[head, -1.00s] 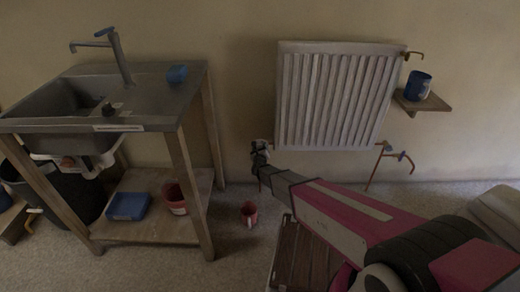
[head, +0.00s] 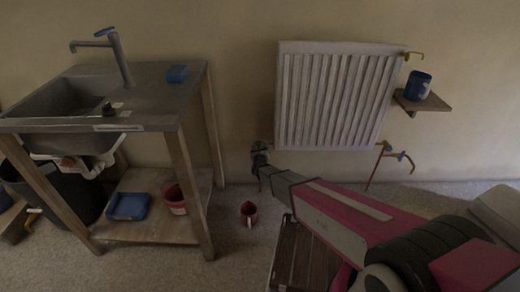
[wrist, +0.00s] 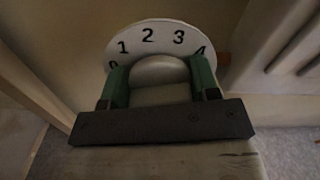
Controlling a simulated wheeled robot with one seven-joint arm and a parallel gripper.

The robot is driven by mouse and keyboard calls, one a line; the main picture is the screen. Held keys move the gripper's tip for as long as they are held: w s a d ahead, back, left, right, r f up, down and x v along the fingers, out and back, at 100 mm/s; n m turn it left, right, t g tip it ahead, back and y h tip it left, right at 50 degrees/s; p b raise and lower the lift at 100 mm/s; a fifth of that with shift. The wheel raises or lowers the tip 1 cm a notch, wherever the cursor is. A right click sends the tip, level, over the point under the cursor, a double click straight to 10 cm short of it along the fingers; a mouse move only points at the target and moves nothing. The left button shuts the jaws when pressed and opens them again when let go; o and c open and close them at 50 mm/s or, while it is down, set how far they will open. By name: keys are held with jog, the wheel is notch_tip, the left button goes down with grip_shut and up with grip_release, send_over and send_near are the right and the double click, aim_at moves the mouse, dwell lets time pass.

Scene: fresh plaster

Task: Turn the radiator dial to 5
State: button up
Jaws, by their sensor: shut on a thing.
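The radiator (head: 335,95) hangs on the wall right of centre in the head view. Its dial is at the lower left corner, largely hidden by my gripper (head: 260,160) there. In the wrist view a white round scale (wrist: 150,36) shows 1, 2, 3 and 4, with a 0 partly covered at left; 5 is not visible. A pale rounded knob (wrist: 158,72) sits in front of the scale. My gripper (wrist: 160,80) is shut on the knob, one green finger on each side. I see no pointer mark on the knob.
A wooden shelf (head: 422,103) with a blue cup (head: 418,85) is right of the radiator. A slatted wooden piece (head: 300,258) lies below my arm.

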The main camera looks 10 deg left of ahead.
jog(key=o, duration=0.9)
jog(key=v, duration=1)
jog(key=shift+s, duration=0.4)
jog(key=d+r+n+g, duration=0.4)
jog(key=d+n+g, duration=0.1)
jog(key=d+n, duration=0.45)
jog(key=d+r+n+g, duration=0.3)
jog(key=d+n+g, duration=0.1)
jog(key=d+n, duration=0.6)
jog(key=s+d+r+n+g+h, duration=0.1)
jog(key=s+d+r+n+g, duration=0.1)
jog(key=s+d, duration=0.3)
jog(key=s+d+r+n+g+h, duration=0.2)
jog(key=s+d+n, duration=0.3)
jog(key=d, duration=0.5)
jog(key=s+d+r+n+g+h, duration=0.1)
jog(key=s+d+r+n+g, duration=0.3)
jog(key=d, duration=0.4)
jog(key=shift+s+r, duration=0.2)
jog(key=shift+s, duration=0.55)
